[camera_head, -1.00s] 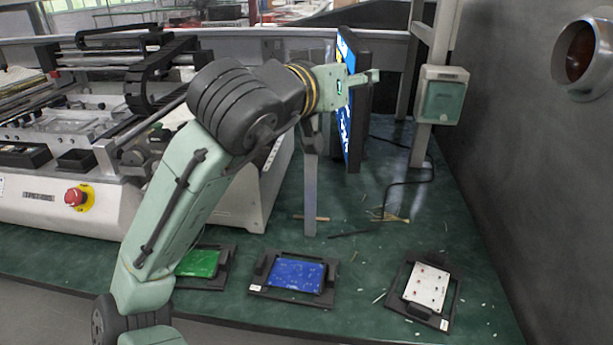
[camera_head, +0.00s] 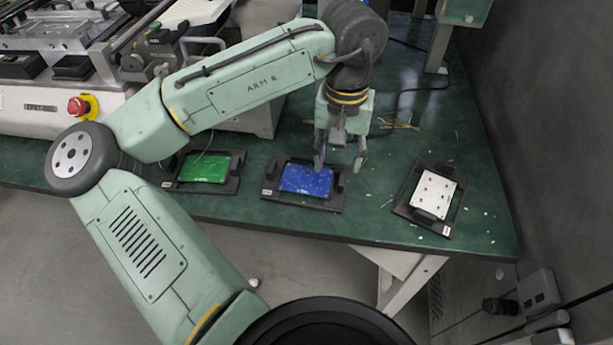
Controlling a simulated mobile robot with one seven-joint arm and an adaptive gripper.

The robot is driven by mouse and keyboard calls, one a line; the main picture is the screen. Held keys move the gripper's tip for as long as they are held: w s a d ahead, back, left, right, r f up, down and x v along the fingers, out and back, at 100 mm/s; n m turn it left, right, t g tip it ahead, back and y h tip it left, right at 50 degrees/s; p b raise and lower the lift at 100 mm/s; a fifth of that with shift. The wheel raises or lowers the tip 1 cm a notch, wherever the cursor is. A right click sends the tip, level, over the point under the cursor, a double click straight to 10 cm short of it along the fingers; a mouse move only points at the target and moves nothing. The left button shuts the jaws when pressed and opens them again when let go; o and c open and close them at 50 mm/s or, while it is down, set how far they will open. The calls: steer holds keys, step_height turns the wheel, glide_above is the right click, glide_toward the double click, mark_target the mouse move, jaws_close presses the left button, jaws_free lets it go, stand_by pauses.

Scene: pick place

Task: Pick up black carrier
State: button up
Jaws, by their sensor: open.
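Three black carriers lie flat on the green table. The left carrier (camera_head: 236,184) holds a green board (camera_head: 205,168). The middle carrier (camera_head: 290,199) holds a blue board (camera_head: 306,180). The right carrier (camera_head: 418,216) holds a white board (camera_head: 433,194) with small red parts and sits turned at an angle. My gripper (camera_head: 338,168) points down with its fingers apart and empty. In the picture its fingertips overlap the back right part of the middle carrier. I cannot tell whether they touch it.
A machine with a red emergency button (camera_head: 77,107) stands at the back left. A black cable (camera_head: 402,98) and small scraps lie on the table (camera_head: 385,150) behind the carriers. A dark wall (camera_head: 540,130) closes the right side.

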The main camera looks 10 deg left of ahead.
mark_target(340, 176)
steer(key=shift+s+d+f+p, duration=0.1)
steer(key=shift+d+f+p, duration=0.05)
steer(key=shift+f, duration=1.05)
steer(key=shift+s+d+f+p, duration=0.1)
steer(key=shift+d+f+p, duration=0.05)
steer(key=shift+f, duration=1)
steer(key=shift+c, duration=0.3)
steer(key=shift+f, duration=0.1)
jaws_close()
